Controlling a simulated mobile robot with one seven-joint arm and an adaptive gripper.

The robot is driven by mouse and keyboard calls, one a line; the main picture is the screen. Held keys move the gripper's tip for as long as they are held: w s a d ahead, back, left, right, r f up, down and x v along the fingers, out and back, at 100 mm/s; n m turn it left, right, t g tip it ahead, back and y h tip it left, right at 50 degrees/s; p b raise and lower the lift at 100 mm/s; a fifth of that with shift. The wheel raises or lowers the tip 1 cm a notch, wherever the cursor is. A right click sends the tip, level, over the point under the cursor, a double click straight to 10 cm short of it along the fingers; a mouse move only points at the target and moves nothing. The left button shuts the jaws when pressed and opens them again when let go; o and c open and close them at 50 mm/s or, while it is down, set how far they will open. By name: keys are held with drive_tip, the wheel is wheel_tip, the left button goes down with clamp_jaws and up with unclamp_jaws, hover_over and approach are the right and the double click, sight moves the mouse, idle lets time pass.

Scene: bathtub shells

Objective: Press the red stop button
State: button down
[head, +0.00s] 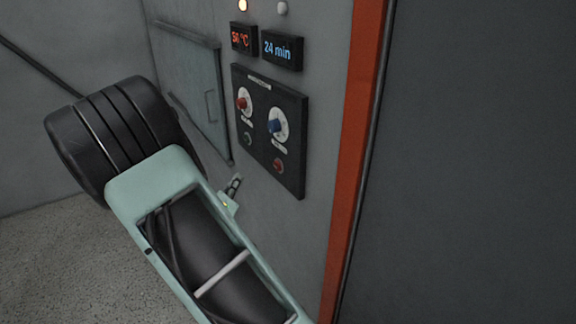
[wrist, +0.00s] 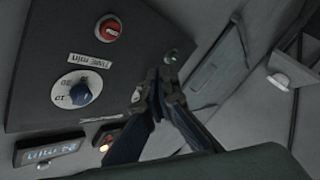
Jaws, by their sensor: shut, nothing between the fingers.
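The red stop button (head: 279,165) is a round red button low on the right of the black control panel (head: 292,180), below the blue knob (head: 275,126). In the wrist view the red button (wrist: 109,28) shows at the top, unobstructed, beside a "TIME min" label. My gripper (wrist: 165,76) is shut and empty, its dark fingertips together in front of the panel's edge. They appear right of and below the red button in that view, close to the green button (wrist: 170,55). Contact with the panel cannot be told. In the head view my arm hides most of the gripper.
A red knob (head: 242,103) and green button (head: 248,139) are on the panel's left side. Red (head: 240,38) and blue (head: 277,49) displays sit above, below a lit lamp (head: 242,5). A grey hatch (head: 190,80) lies left, an orange edge strip (head: 352,150) right.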

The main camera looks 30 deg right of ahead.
idle(0.4)
drive_tip(key=d+b, duration=0.1)
drive_tip(key=d, duration=0.7)
drive_tip(key=shift+w+d+b, duration=0.15)
drive_tip(key=shift+d+b, duration=0.2)
drive_tip(key=shift+d, duration=0.1)
idle(1.1)
drive_tip(key=shift+d, duration=0.35)
drive_tip(key=shift+d, duration=0.45)
idle(0.8)
drive_tip(key=shift+a, duration=0.85)
drive_tip(key=shift+a, duration=2.55)
